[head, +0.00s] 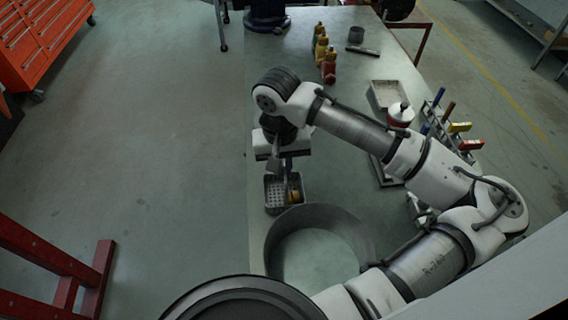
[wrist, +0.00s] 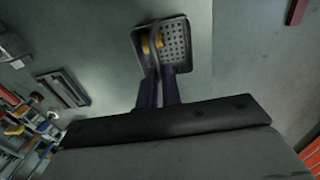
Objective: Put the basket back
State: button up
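The basket (head: 270,196) is a small grey perforated tray with a yellow-orange item (head: 294,196) inside. It is near the left edge of the bench, just behind the large grey ring. My gripper (head: 284,176) points down over it. In the wrist view the basket (wrist: 176,58) lies just beyond the fingertips, and its thin handle (wrist: 153,36) runs down between them. The two dark fingers (wrist: 160,72) are close together with the handle in the narrow gap. I cannot tell whether the basket's bottom touches the bench.
The wide grey ring (head: 275,245) stands right in front of the basket. Several red and yellow bottles (head: 328,66) stand at the back. A shallow pale tray (head: 387,94), a white bottle (head: 400,114) and a tool rack (head: 437,120) are on the right. The bench (head: 275,70) is clear at back left.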

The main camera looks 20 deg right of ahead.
jog(key=o, duration=0.4)
jog(key=shift+o, duration=0.2)
notch_tip(320, 180, up, 12)
jog(key=b, duration=0.1)
jog(key=shift+w+a, duration=0.15)
jog(key=shift+a, duration=0.15)
